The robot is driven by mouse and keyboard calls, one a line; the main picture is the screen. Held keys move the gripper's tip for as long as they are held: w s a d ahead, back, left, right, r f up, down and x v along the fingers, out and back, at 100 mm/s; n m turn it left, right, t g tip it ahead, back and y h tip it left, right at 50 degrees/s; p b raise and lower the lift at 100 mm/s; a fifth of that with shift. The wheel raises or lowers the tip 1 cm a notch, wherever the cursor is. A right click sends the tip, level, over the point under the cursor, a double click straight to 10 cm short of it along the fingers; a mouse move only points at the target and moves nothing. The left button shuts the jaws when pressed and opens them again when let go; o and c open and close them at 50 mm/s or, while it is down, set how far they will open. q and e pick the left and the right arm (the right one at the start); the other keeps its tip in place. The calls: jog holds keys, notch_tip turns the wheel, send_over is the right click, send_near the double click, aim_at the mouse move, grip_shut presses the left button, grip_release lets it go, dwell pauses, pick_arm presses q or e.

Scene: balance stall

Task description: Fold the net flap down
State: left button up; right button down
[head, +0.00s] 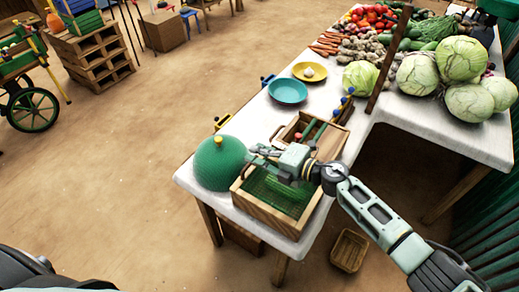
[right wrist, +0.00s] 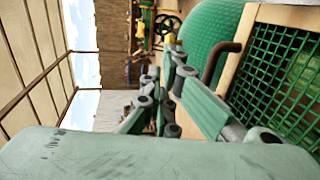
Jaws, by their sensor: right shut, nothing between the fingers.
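A wooden box (head: 265,215) stands at the table's near end. A green net (head: 262,184) spans its near opening and appears to lie flat. In the right wrist view the green net (right wrist: 272,85) fills the right side, with something lighter green beneath it. A bent brown rod (right wrist: 220,62) sticks out at the net frame's edge. My right gripper (head: 258,156) is above the far-left rim of the box, shut and empty. In its wrist view the fingers (right wrist: 168,75) point toward the green dome (head: 215,163). Whether they touch the rim is unclear. My left gripper is not in view.
The dome, with a yellow knob, stands close left of the box. Behind are a compartmented wooden tray (head: 300,122), a teal bowl (head: 288,91), a yellow plate (head: 309,76) and piled vegetables (head: 462,60). A wooden crate (head: 349,250) sits on the floor below.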

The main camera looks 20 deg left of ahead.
jog(key=f+b, duration=0.1)
jog(key=a+f, duration=0.1)
jog(key=f+b, duration=0.1)
jog(key=shift+w+a+f+b, duration=0.25)
jog(key=shift+f+b, duration=0.05)
jog(key=shift+a+f+b, duration=0.15)
jog(key=shift+f+b, duration=0.3)
jog(key=shift+f, duration=0.05)
jog(key=shift+a+f, duration=0.1)
jog(key=shift+f, duration=0.05)
jog(key=shift+w, duration=0.1)
